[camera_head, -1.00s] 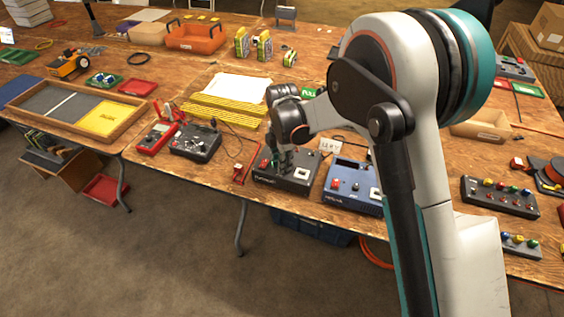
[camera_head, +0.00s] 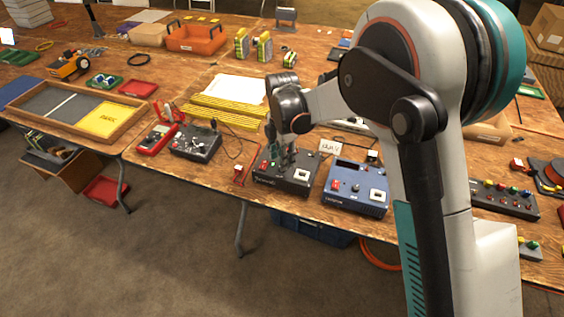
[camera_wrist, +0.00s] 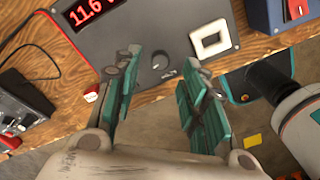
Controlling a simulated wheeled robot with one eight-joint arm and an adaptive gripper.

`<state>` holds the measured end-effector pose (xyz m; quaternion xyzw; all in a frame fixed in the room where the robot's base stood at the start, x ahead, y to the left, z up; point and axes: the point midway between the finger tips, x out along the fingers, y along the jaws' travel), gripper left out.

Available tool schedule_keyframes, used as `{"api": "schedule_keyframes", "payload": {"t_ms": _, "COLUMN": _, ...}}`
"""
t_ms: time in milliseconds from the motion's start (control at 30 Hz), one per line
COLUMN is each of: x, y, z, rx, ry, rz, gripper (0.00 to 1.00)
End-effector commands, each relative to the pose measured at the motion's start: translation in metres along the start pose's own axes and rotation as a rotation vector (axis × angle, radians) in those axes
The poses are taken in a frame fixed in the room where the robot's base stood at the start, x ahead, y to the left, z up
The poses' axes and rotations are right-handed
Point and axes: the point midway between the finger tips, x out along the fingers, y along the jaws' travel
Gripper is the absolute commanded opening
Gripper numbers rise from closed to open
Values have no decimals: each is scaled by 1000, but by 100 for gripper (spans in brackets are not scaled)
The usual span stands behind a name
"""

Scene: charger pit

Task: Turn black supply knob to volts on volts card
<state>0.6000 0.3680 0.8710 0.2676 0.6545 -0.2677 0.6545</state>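The black supply (camera_head: 268,179) is a dark box at the table's front edge; in the wrist view its panel (camera_wrist: 135,28) fills the upper middle. Its red display (camera_wrist: 92,8) reads about 11.6 V. Its small round dark knob (camera_wrist: 161,62) appears between my fingertips, with a pale mark beside it. My gripper (camera_wrist: 160,66) is open, with teal fingers apart on either side of the knob; I cannot tell how far above the panel they are. In the head view my gripper (camera_head: 284,157) is over the supply. The white volts card (camera_head: 330,147) stands behind, its writing too blurred to read.
A blue supply (camera_head: 356,200) stands close on the right. A dark meter box (camera_head: 195,142) with cables is to the left. A small red object (camera_wrist: 91,94) lies near the left finger. The table's front edge is close below the supply.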

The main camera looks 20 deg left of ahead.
Motion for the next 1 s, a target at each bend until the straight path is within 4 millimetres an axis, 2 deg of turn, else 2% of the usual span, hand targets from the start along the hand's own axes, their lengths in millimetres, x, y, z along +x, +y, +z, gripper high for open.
{"api": "schedule_keyframes", "payload": {"t_ms": 33, "x": -12, "y": 0, "z": 0, "rx": 0, "ry": 0, "rz": 0, "gripper": 39}}
{"api": "schedule_keyframes", "payload": {"t_ms": 200, "x": -46, "y": 0, "z": 0, "rx": 0, "ry": 0, "rz": 0, "gripper": 39}}
{"api": "schedule_keyframes", "payload": {"t_ms": 400, "x": -75, "y": 0, "z": 0, "rx": 0, "ry": 0, "rz": 0, "gripper": 39}}
{"api": "schedule_keyframes", "payload": {"t_ms": 600, "x": -85, "y": 0, "z": 0, "rx": 0, "ry": 0, "rz": 0, "gripper": 39}}
{"api": "schedule_keyframes", "payload": {"t_ms": 1000, "x": -85, "y": 0, "z": 0, "rx": 0, "ry": 0, "rz": 0, "gripper": 39}}
